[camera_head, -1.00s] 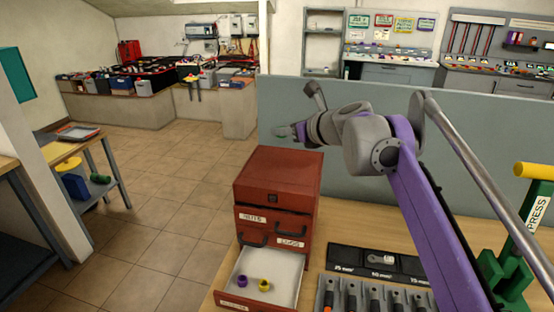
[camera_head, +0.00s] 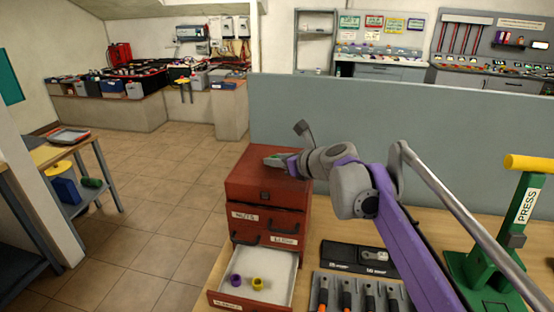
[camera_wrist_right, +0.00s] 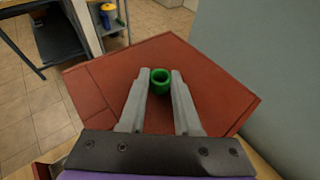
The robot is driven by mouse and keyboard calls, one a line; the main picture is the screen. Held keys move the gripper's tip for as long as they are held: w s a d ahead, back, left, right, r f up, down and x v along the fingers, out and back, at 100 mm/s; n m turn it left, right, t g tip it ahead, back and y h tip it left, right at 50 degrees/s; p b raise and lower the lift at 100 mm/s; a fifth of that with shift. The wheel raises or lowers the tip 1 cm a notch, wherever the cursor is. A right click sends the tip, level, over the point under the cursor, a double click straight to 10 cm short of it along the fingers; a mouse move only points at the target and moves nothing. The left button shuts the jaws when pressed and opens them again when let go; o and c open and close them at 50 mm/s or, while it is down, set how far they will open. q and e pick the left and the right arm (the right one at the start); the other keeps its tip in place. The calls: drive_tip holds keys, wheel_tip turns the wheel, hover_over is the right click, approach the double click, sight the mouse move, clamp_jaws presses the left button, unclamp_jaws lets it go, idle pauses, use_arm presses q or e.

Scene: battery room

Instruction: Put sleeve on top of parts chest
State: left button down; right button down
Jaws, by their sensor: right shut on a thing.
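The parts chest (camera_head: 262,187) is a red-brown cabinet with labelled drawers, and its bottom drawer is pulled out. My right gripper (camera_head: 276,160) is over the chest's top and is shut on a small green sleeve. In the right wrist view the green sleeve (camera_wrist_right: 160,80) sits between the fingertips of the right gripper (camera_wrist_right: 160,88), its open end showing, with the red chest top (camera_wrist_right: 215,90) around and below it. I cannot tell whether the sleeve touches the top. My left gripper is not in view.
The open drawer (camera_head: 283,280) holds a purple ring (camera_head: 236,280) and a yellow ring (camera_head: 257,284). A row of tools (camera_head: 345,293) and a dark tray (camera_head: 340,255) lie right of the chest. A green press (camera_head: 505,240) stands further right. A grey panel (camera_head: 400,130) rises behind.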

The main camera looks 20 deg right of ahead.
drive_tip(key=c, duration=0.6)
unclamp_jaws()
drive_tip(key=shift+r, duration=0.1)
drive_tip(key=shift+s+d+r, duration=0.1)
drive_tip(key=shift+s+r, duration=0.05)
drive_tip(key=shift+s, duration=0.1)
drive_tip(key=p+v, duration=0.1)
drive_tip(key=v, duration=1)
drive_tip(key=shift+s, duration=0.3)
